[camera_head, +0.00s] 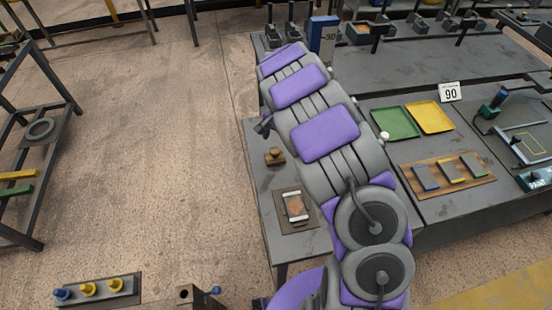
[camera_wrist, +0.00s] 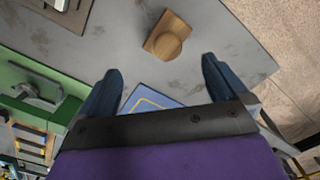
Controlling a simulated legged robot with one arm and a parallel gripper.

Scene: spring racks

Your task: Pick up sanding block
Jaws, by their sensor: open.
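A small wooden block with a round knob on top, which looks like the sanding block (camera_wrist: 170,37), lies on the grey table in the wrist view, beyond my fingertips and slightly right of centre. In the head view the block (camera_head: 275,157) sits near the table's left edge. My gripper (camera_wrist: 160,86) is open, with its two dark fingers spread wide and apart from the block. Nothing is held between them. In the head view my arm hides most of the gripper; only a dark part shows left of the arm, above the block.
A framed device (camera_head: 295,206) lies on the table nearer than the block. A blue panel with a yellow outline (camera_wrist: 148,101) shows between my fingers, and a green fixture (camera_wrist: 35,92) at left. Green (camera_head: 396,123) and yellow (camera_head: 430,118) trays lie right of my arm.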

